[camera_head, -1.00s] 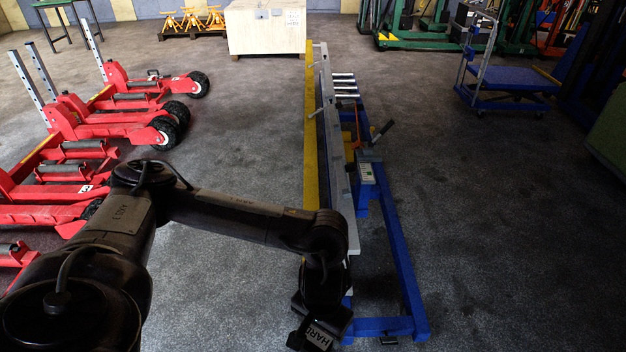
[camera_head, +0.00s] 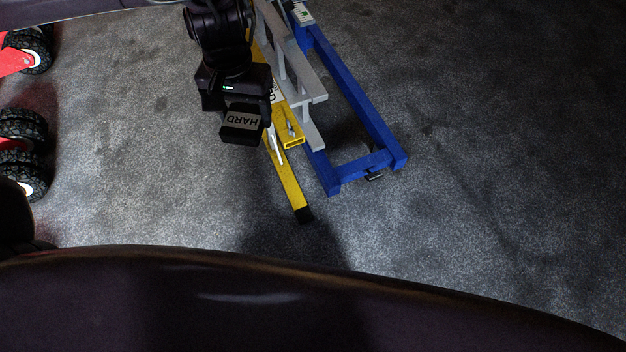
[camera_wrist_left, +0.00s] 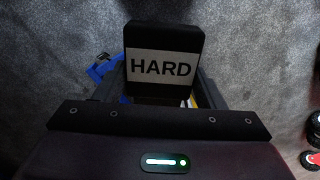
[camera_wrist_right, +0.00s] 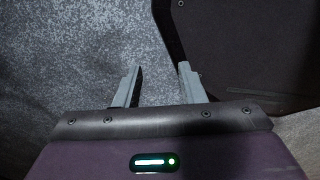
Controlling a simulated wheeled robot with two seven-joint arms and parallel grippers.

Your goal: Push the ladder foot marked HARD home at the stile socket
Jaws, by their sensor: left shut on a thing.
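The ladder foot marked HARD (camera_head: 242,122) is a black block with a pale label. My left gripper (camera_head: 237,104) is shut on it and holds it beside the ladder end. In the left wrist view the foot (camera_wrist_left: 163,65) stands out between the fingers, its label facing the camera. The yellow ladder has an open, hollow stile end (camera_head: 293,143), the apparent socket, just right of the foot and apart from it. My right gripper (camera_wrist_right: 158,85) is open and empty in the right wrist view.
Red jacks with black wheels (camera_head: 22,135) are at the left edge. The floor on the right is clear.

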